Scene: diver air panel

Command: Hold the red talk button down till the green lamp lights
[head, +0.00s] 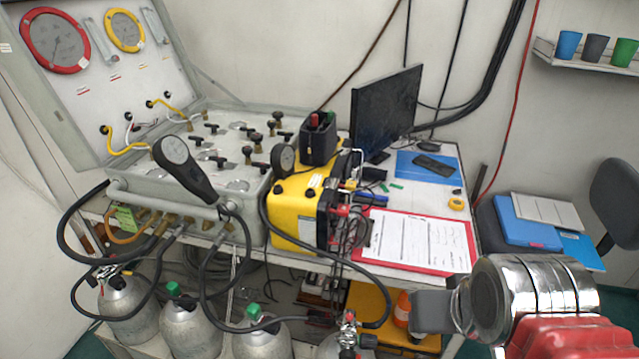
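A yellow box (297,212), likely the talk unit, stands on the bench with a dark front panel facing right. Small red parts (341,211) show on that panel among cables, but I cannot tell whether one is the talk button. I cannot make out a green lamp, lit or unlit. My gripper (432,311) is at the lower right, a dark grey end pointing left from my chrome wrist. It is in front of the bench, apart from the yellow box. Its fingers are not distinct, and I see nothing held in it.
Black hoses loop down the bench front to several grey cylinders (190,325). A red clipboard (419,266) lies right of the yellow box. A monitor (385,110) stands behind.

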